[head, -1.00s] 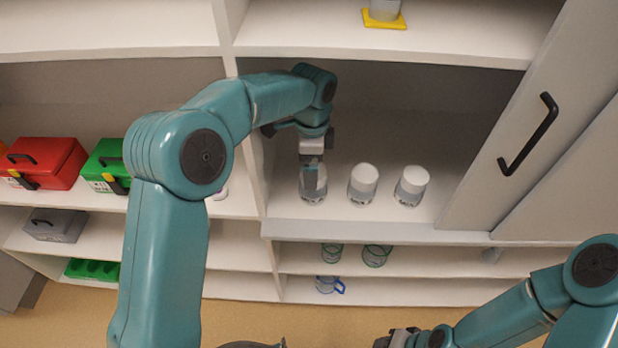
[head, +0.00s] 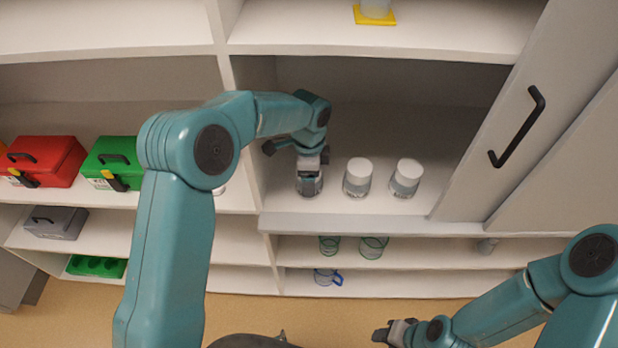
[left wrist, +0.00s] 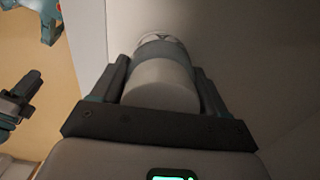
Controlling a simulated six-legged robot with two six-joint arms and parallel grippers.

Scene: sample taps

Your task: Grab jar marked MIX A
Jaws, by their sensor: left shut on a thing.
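Three jars with white lids stand in a row on the shelf behind the sliding door: a left jar (head: 308,188), a middle jar (head: 358,177) and a right jar (head: 406,178). Their label text is too small to read, so I cannot tell which is MIX A. My left gripper (head: 310,176) is over the left jar from above and hides most of it. In the left wrist view its fingers are shut on both sides of this jar (left wrist: 160,84), below the white lid. My right gripper (head: 391,333) is low in front of the shelves, away from the jars; its jaws are unclear.
A partition (head: 247,140) stands close left of the left jar. A grey sliding door (head: 500,125) with a black handle (head: 519,128) covers the right side. Red (head: 50,160) and green (head: 112,160) toolboxes sit to the left. Glassware stands on the shelves below.

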